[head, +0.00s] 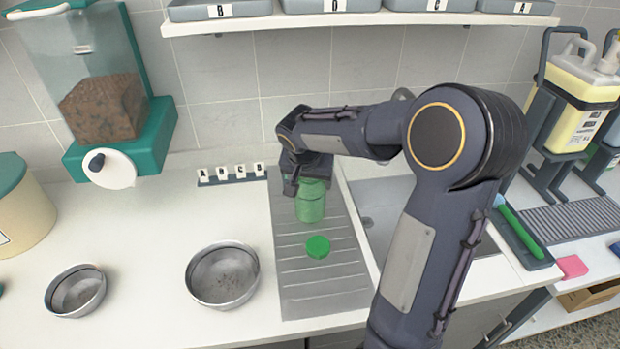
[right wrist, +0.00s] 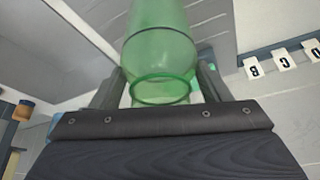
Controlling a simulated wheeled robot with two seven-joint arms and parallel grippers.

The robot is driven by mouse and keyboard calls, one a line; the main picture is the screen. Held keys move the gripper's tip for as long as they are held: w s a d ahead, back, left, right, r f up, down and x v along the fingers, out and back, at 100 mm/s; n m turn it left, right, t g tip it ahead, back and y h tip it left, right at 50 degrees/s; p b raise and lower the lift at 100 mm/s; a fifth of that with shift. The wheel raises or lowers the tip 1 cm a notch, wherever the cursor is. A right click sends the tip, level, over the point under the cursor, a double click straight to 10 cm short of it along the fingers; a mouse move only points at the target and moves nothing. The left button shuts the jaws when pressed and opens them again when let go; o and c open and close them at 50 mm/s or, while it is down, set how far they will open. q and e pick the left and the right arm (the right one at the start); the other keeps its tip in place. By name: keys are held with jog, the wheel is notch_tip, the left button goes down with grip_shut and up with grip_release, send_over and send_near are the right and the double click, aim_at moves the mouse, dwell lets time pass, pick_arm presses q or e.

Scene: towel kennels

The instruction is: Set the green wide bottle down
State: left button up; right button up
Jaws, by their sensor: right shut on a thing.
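The green wide bottle (head: 311,204) is see-through and shows below my right gripper (head: 308,180), over the grey ribbed drainboard (head: 305,285). My right gripper is shut on it near its top. In the right wrist view the bottle (right wrist: 160,55) sits between the two fingers of the right gripper (right wrist: 160,88), with its round open rim nearest the camera. The bottle looks upright. I cannot tell whether its base touches the drainboard. My left gripper is not in view.
Two steel bowls, a larger one (head: 222,274) and a smaller one (head: 75,291), stand on the white counter left of the drainboard. A row of lettered tags (head: 232,174) stands behind. The sink (head: 378,205) is right of the drainboard, partly hidden by my arm. A shelf (head: 360,19) hangs above.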

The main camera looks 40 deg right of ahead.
jog(key=o, duration=1.3)
jog(key=v, duration=1.2)
jog(key=s+a+f+n+t+y, duration=0.1)
jog(key=s+a+f+n+y, duration=0.1)
jog(key=s, duration=0.4)
jog(key=s+a+f+n+t+y, duration=0.1)
jog(key=s+a+f+n+y, duration=0.2)
jog(key=s+a, duration=0.4)
jog(key=s+a+f+n+y, duration=0.2)
jog(key=s+a+f+n, duration=0.1)
jog(key=s+a, duration=0.2)
jog(key=shift+s+a+f+n+t, duration=0.1)
jog(key=shift+s+a+n+t, duration=0.1)
jog(key=shift+s, duration=0.25)
jog(key=shift+s+a+f+n+t, duration=0.1)
jog(key=shift+s+f+t, duration=0.1)
jog(key=shift+s, duration=0.2)
